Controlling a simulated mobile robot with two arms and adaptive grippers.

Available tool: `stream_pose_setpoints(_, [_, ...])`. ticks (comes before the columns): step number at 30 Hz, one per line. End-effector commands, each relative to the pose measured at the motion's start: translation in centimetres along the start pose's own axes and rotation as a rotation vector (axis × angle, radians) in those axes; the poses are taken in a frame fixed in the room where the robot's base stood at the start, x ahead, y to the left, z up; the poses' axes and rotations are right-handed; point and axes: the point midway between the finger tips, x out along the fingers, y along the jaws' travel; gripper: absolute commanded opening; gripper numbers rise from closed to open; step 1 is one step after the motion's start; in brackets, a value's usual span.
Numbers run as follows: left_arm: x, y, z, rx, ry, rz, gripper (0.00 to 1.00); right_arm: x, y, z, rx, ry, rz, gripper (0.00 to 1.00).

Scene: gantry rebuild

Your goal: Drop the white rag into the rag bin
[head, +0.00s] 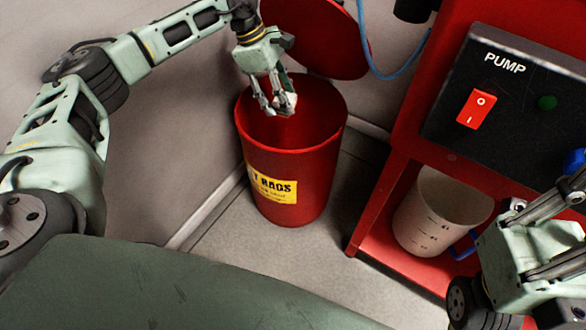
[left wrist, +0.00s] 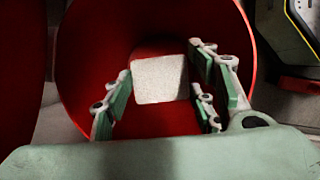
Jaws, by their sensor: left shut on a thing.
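The red rag bin (head: 312,172), with a yellow label, stands on the floor by the wall. Its round red lid (head: 325,45) is open behind it. My left gripper (head: 285,106) is over the bin's mouth, fingers pointing down, shut on the white rag (head: 289,98). In the left wrist view the rag (left wrist: 160,79) is a pale square between the fingers, with the red bin interior (left wrist: 100,50) around it. My right gripper (head: 535,245) is only partly in view at the lower right, far from the bin; its fingertips are not clearly seen.
A red stand right of the bin carries a black pump panel (head: 520,105) with a red switch (head: 476,108). A white measuring jug (head: 435,212) sits on its lower shelf (head: 400,262). A blue hose (head: 372,55) hangs behind the lid. Bare floor lies before the bin.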

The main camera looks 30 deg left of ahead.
Motion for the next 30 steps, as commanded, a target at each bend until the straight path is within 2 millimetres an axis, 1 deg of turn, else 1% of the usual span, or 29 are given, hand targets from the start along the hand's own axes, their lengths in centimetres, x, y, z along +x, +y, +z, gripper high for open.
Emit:
stream_pose_setpoints(1, [0.42, 0.01, -0.16, 0.000, 0.000, 0.000, 0.27, -0.13, 0.00, 0.05, -0.001, 0.006, -0.002, 0.00])
stream_pose_setpoints(3, [0.54, 0.01, -0.21, 0.000, 0.000, 0.000, 0.27, -0.02, -0.01, 0.09, -0.001, 0.009, -0.004, 0.00])
stream_pose_setpoints(11, [0.52, 0.00, -0.20, 0.000, 0.000, 0.000, 0.27, 0.14, -0.02, 0.08, -0.002, 0.010, -0.005, 0.00])
stream_pose_setpoints(12, [0.52, 0.00, -0.20, 0.000, 0.000, 0.000, 0.54, 0.15, -0.02, 0.08, -0.001, 0.010, -0.005, 0.00])
stream_pose_setpoints(19, [0.52, 0.00, -0.20, 0.000, 0.000, 0.000, 0.74, 0.15, -0.03, 0.07, -0.001, 0.011, -0.005, 0.00])
stream_pose_setpoints(27, [0.53, -0.01, -0.21, 0.000, 0.000, -0.001, 0.74, 0.12, -0.02, 0.08, -0.001, 0.010, -0.004, 0.00])
stream_pose_setpoints(30, [0.21, 0.02, -0.21, 0.000, 0.000, 0.000, 0.74, 0.05, 0.03, 0.13, -0.002, 0.008, -0.002, 0.00])
